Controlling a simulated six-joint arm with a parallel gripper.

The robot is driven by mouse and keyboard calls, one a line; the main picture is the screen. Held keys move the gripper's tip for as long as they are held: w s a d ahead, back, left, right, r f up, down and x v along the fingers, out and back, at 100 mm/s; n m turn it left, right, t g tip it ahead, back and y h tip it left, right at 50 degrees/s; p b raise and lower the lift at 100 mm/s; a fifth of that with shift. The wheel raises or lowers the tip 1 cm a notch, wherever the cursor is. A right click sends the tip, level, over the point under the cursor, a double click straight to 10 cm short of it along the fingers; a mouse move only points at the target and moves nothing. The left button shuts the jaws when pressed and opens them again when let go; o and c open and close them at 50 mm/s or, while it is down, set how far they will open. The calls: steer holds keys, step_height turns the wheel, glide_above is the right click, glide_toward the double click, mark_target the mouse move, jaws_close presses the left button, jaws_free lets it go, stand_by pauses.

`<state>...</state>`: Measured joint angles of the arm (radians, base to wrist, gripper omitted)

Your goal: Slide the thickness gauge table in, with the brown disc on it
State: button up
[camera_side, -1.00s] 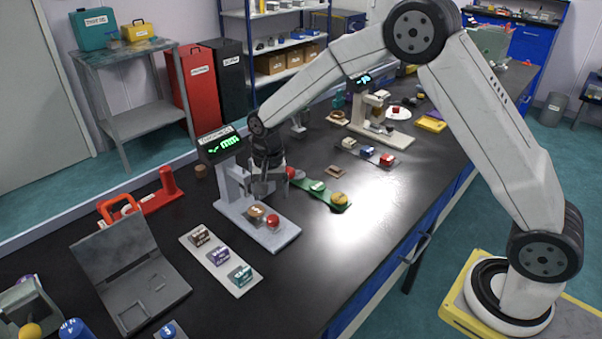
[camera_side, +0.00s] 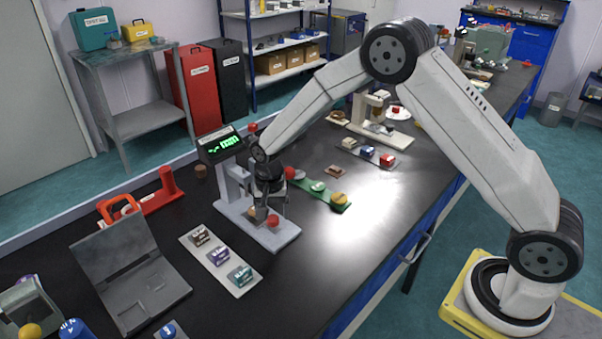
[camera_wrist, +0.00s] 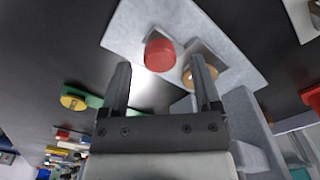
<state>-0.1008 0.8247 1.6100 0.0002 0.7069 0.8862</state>
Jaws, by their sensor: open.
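The thickness gauge has a pale grey base (camera_side: 284,238) and a lit green display (camera_side: 222,146). A red knob (camera_side: 273,221) stands at the near end of its sliding table; it also shows in the wrist view (camera_wrist: 159,54). The brown disc (camera_wrist: 204,75) lies on the table (camera_wrist: 204,51) beside the knob, partly hidden by a finger. In the side view the disc (camera_side: 252,211) is also partly covered. My gripper (camera_wrist: 160,63) is open and empty, low over the gauge, with its fingertips on either side of the knob in the wrist view. Finger contact cannot be told.
A green strip (camera_side: 325,195) with coloured pieces lies right of the gauge. A pale strip (camera_side: 218,262) with labelled blocks lies in front left. A red stand (camera_side: 167,188) and a grey hinged case (camera_side: 130,268) are further left. Bare black bench lies at the front right.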

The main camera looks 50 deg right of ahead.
steer(key=shift+f, duration=0.75)
jaws_close()
stand_by(1.0)
